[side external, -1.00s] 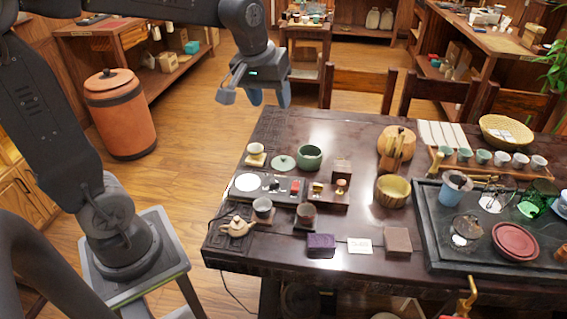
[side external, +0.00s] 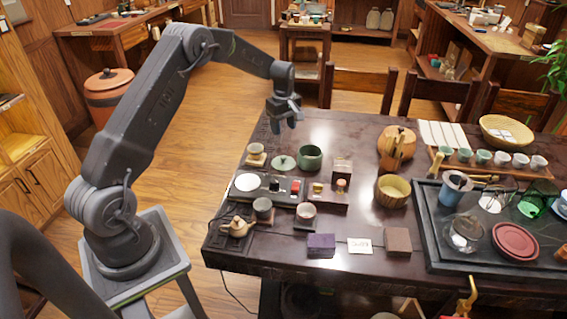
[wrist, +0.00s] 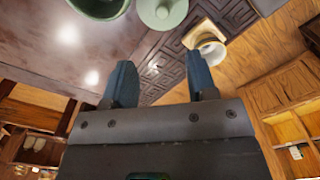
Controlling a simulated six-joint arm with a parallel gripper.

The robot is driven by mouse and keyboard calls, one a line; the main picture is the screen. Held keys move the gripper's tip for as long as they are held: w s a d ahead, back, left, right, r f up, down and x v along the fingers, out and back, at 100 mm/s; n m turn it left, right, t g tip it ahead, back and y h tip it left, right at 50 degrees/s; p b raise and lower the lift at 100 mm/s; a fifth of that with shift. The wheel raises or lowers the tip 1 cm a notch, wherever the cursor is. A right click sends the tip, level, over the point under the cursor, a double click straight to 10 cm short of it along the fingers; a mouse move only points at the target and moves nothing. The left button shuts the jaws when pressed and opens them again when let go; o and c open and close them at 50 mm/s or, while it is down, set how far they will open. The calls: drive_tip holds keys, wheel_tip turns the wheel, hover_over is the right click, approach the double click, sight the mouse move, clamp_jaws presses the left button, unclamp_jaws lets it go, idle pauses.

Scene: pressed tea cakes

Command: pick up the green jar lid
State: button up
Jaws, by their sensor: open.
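The green jar lid (side external: 284,162) lies on the dark table between a small white cup and the green jar (side external: 309,157). It is a pale green disc with a knob on top. In the wrist view the lid (wrist: 162,12) shows at the top edge, partly cut off, with the jar (wrist: 98,6) to its left. My gripper (side external: 287,127) is open and empty. It is above the table's far left part, behind and above the lid, and not touching it. In the wrist view its two fingers (wrist: 161,84) stand apart with nothing between them.
A white cup on a wooden stand (side external: 255,155) is left of the lid. A scale-like tray (side external: 268,188) is in front of it. A teapot (side external: 237,227), cups, a bowl (side external: 391,191) and a dark tea tray (side external: 431,240) fill other parts. The table's back left is clear.

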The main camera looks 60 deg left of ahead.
hover_over(283, 157)
drive_tip(key=f, duration=0.6)
drive_tip(key=shift+w+a+f, duration=0.25)
drive_tip(key=shift+w+f, duration=0.05)
drive_tip(key=shift+f, duration=0.05)
drive_tip(key=shift+s+d+f, duration=0.1)
drive_tip(key=shift+f, duration=1.25)
drive_tip(key=shift+s+d+f, duration=0.1)
drive_tip(key=shift+f, duration=1.25)
clamp_jaws()
drive_tip(key=shift+r, duration=0.15)
